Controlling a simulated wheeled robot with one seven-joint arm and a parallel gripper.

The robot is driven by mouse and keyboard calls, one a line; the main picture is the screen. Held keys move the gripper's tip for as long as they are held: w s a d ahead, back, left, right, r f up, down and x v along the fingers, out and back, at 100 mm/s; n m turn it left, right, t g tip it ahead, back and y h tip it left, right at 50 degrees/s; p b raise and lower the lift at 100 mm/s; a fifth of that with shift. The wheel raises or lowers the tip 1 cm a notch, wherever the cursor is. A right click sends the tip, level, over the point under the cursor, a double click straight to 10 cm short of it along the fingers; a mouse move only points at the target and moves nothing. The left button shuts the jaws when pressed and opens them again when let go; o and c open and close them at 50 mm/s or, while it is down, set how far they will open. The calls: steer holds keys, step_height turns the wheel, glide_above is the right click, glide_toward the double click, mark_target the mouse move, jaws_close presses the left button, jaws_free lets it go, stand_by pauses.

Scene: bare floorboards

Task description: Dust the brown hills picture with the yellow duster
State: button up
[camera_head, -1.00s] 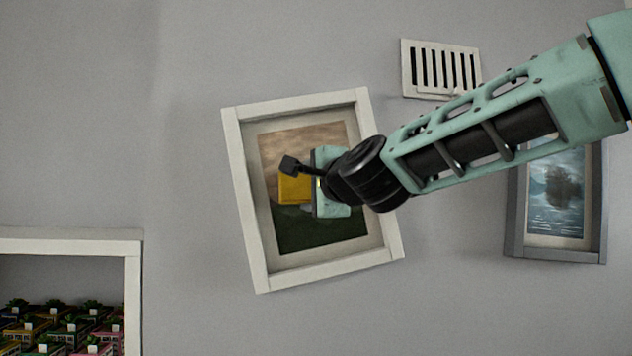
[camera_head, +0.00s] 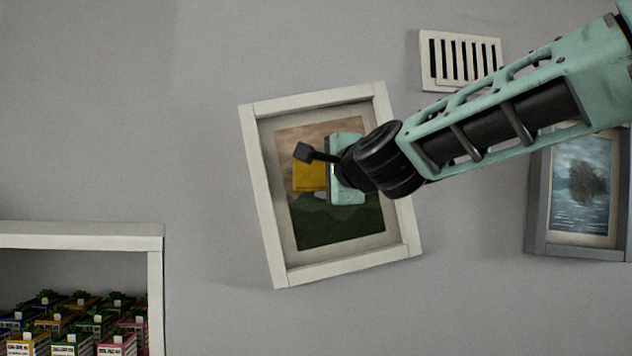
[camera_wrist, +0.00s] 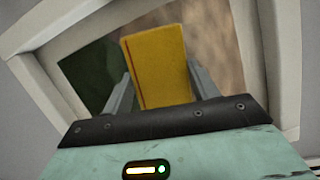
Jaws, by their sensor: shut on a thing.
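The brown hills picture (camera_head: 320,232) hangs tilted on the wall in a white frame, with a brown upper part and dark green below. The yellow duster (camera_head: 308,176) is in front of its left middle part. My gripper (camera_head: 328,178) is shut on the duster, which also shows between the two grey fingers in the wrist view (camera_wrist: 157,70). The picture (camera_wrist: 215,50) fills the background there. I cannot tell whether the duster touches the picture surface. My wrist and gripper hide the picture's right middle part.
A blue water picture in a grey frame (camera_head: 538,205) hangs at the right, partly behind my arm. A white vent (camera_head: 428,62) is above. A white shelf (camera_head: 80,236) with several small colourful cartons (camera_head: 75,320) stands at lower left. Bare wall lies between.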

steer(key=d+r+b, duration=0.1)
steer(key=d+b, duration=0.4)
steer(key=d, duration=0.2)
steer(key=shift+d, duration=0.2)
stand_by(0.5)
steer(key=shift+s+r, duration=0.1)
steer(key=s+p, duration=0.1)
steer(key=s, duration=0.5)
stand_by(0.4)
steer(key=s+p, duration=0.1)
steer(key=s, duration=0.2)
stand_by(0.4)
